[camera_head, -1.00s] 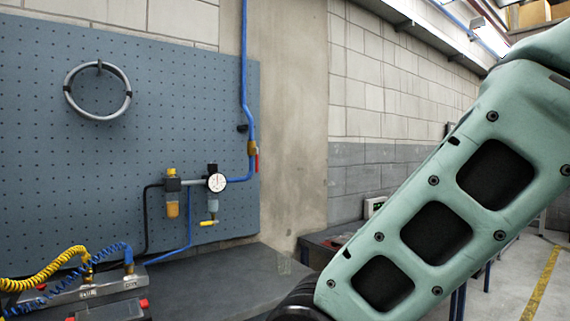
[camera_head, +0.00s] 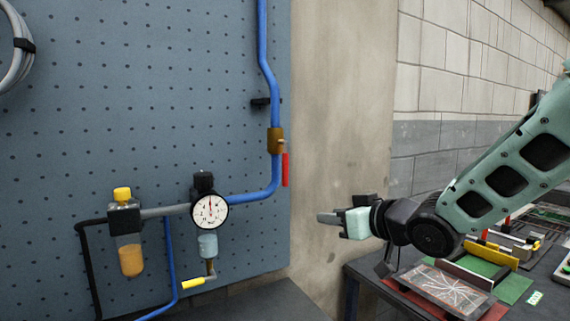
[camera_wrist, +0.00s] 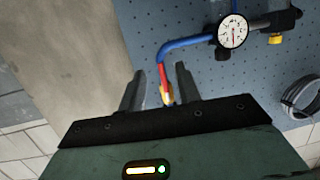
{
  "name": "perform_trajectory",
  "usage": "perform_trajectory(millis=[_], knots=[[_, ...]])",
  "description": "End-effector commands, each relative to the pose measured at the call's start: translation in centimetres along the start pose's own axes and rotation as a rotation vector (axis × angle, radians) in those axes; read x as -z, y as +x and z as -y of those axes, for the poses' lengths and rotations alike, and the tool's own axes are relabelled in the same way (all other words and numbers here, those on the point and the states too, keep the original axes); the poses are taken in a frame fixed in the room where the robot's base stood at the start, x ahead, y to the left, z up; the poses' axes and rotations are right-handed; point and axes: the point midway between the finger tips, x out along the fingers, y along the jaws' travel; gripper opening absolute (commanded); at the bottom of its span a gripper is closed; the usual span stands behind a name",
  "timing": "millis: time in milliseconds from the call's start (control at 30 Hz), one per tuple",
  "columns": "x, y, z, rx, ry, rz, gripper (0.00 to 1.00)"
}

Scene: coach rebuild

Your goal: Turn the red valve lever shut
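The red lever (camera_head: 285,169) hangs straight down from a brass valve (camera_head: 276,140) on the blue pipe (camera_head: 264,60). It lies roughly along the vertical pipe run. My gripper (camera_head: 328,217) is to the right of the lever and lower, apart from it, pointing left. In the wrist view my gripper (camera_wrist: 158,70) is open, with two dark fingers apart and nothing held. The red lever (camera_wrist: 162,76) and brass valve (camera_wrist: 167,96) show in the gap between the fingers, beyond them. The lower part of the valve is hidden by my gripper's body.
A pressure gauge (camera_head: 210,211) and a yellow-capped filter bowl (camera_head: 130,259) sit left of the valve on the blue pegboard (camera_head: 150,90). A yellow-handled drain tap (camera_head: 193,283) is below the gauge. A bench (camera_head: 375,275) with trays and tools stands at right.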

Motion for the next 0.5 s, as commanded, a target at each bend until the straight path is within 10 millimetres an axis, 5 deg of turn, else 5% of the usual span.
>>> perform_trajectory(millis=[33,200,500], knots=[[2.2,0.3,-0.9,0.02,-0.004,-0.064,0.33],[5.6,0.5,-2.0,0.087,-0.02,-0.213,0.33],[7.1,3.1,-1.8,0.11,-0.022,-0.249,0.33]])
